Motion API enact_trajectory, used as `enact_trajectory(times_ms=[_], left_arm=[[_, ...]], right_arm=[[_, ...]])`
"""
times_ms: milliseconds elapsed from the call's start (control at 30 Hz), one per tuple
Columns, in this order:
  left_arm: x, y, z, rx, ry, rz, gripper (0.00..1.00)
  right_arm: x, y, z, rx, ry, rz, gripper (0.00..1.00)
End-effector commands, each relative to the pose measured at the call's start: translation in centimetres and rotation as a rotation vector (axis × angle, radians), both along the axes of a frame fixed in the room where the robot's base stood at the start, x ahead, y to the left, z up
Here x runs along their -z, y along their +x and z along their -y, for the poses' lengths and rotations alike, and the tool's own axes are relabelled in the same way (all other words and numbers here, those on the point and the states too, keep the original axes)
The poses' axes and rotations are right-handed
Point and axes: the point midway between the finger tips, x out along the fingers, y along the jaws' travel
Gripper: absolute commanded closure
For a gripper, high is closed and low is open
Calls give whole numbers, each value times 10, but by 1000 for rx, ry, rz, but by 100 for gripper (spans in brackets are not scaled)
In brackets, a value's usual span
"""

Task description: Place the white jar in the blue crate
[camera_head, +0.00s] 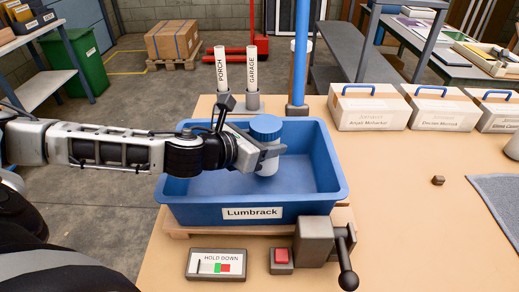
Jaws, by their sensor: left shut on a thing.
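The white jar (267,165) with a blue ribbed lid (265,128) is upright inside the outline of the blue crate (255,206), right of its middle. My left gripper (271,150) comes in from the left over the crate's rim and is shut on the jar just under the lid. I cannot tell whether the jar's base touches the crate floor. The crate is labelled "Lumbrack" and otherwise looks empty. My right gripper is not in view; a white piece at the right edge may be part of my right arm.
The crate sits on a wooden board (342,218) on the tan table (420,240). In front are a HOLD DOWN panel (214,265), a red button (281,256) and a black-handled lever (347,277). Behind stand PORCH (221,70) and GARAGE (252,70) tubes and a blue post (300,60).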

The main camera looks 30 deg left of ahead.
Motion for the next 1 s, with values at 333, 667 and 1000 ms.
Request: enact_trajectory(times_ms=[333,667,1000], left_arm=[[26,1,2,4,-1,3,72],[29,0,3,4,-2,2,29],[26,1,2,3,-1,2,27]], right_arm=[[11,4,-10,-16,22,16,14],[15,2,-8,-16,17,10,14],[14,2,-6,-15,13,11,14]])
